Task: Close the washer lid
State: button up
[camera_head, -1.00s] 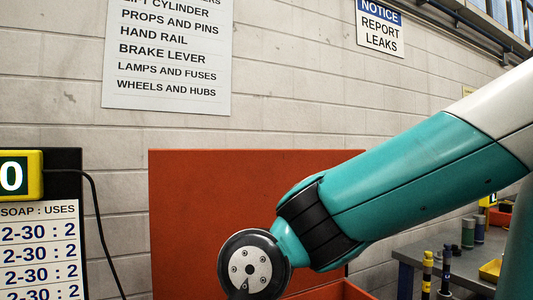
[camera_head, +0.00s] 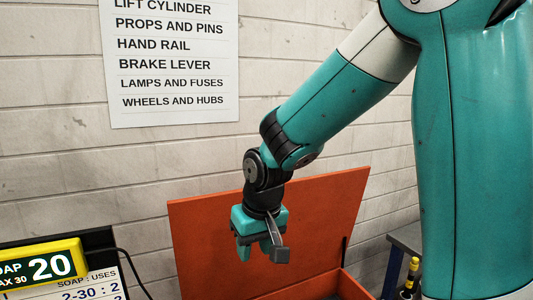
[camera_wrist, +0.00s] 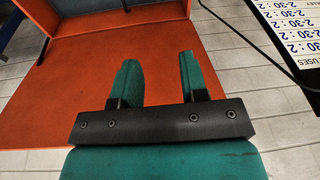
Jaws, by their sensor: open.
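The orange washer lid (camera_head: 325,215) stands raised and open behind my gripper in the head view, its lower edge at the orange washer box (camera_head: 340,286). In the wrist view the lid (camera_wrist: 75,75) fills the left and middle, with the box (camera_wrist: 115,17) at the top. My gripper (camera_head: 262,253) hangs in front of the lid's left-middle part, fingers down. Its two fingers (camera_wrist: 158,62) are apart with nothing between them. I cannot tell whether they touch the lid. Most of the box is below the head picture.
A yellow counter reading 20 (camera_head: 45,264) and a soap chart (camera_head: 95,287) with a black cable stand at the left. A workbench (camera_head: 403,243) with a yellow-and-black bottle (camera_head: 411,273) is at the right. A white brick wall (camera_head: 60,180) stands behind the lid.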

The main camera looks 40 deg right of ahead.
jog(key=w+d+r+m, duration=0.3)
jog(key=w+r, duration=0.1)
jog(key=w, duration=0.1)
jog(key=w+d+r+m, duration=0.3)
jog(key=w+r, duration=0.1)
jog(key=w, duration=0.2)
jog(key=w+d+r+m+g, duration=0.1)
jog(key=w+d+r+m, duration=0.3)
jog(key=w, duration=0.2)
jog(key=shift+w, duration=0.1)
jog(key=w+d+r+m+g, duration=0.1)
jog(key=w+d+r+m, duration=0.2)
jog(key=d+r+m, duration=0.55)
jog(key=shift+m, duration=0.25)
notch_tip(320, 180, down, 18)
jog(key=shift+s+d+r+b, duration=0.1)
jog(key=shift+s+r+b, duration=0.1)
jog(key=shift+b, duration=0.3)
grip_shut()
